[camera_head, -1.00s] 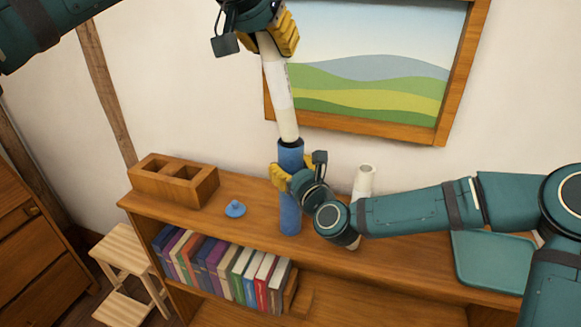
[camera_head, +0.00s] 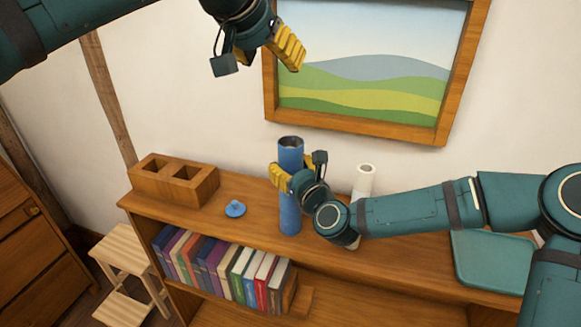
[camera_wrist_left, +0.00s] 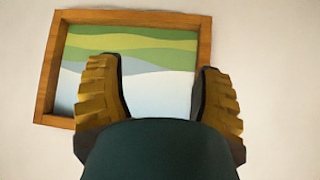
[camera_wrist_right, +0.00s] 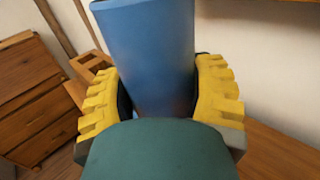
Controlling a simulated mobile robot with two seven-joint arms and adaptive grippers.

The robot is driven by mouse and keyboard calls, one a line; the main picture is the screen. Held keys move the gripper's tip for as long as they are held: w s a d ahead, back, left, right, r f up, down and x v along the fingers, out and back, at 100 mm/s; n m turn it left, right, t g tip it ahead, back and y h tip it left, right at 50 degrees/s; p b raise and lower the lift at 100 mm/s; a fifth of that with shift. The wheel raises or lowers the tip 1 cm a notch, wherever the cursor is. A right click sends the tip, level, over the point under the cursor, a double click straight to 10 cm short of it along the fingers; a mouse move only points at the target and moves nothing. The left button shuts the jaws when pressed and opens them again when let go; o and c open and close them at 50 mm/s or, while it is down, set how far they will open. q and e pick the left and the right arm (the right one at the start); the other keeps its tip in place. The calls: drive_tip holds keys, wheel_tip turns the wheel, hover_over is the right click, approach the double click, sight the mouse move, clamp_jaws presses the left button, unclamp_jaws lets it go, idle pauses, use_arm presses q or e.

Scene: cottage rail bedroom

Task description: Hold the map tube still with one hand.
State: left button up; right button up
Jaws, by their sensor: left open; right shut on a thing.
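The blue map tube (camera_head: 290,157) stands upright on the shelf top with its mouth open at the top. My right gripper (camera_head: 296,181) is shut around its middle; the tube also fills the space between the yellow fingers in the right wrist view (camera_wrist_right: 150,55). A small blue cap with a knob (camera_head: 235,208) lies on the shelf top left of the tube. My left gripper (camera_head: 268,55) is open and empty, above the tube in front of the wall; its fingers are spread in the left wrist view (camera_wrist_left: 158,95). What is inside the tube is too small to tell.
A white roll (camera_head: 365,181) stands behind my right gripper, partly hidden. A wooden box with compartments (camera_head: 160,184) is at the shelf's left end, a teal tray (camera_head: 495,262) at the right. Books (camera_head: 225,270) fill the shelf below. A framed picture (camera_head: 370,128) hangs behind.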

use_arm(q)
drive_tip(key=v, duration=1.1)
drive_tip(key=shift+s, duration=0.15)
drive_tip(key=shift+a, duration=0.1)
use_arm(e)
drive_tip(key=o, duration=1.4)
drive_tip(key=shift+c, duration=0.2)
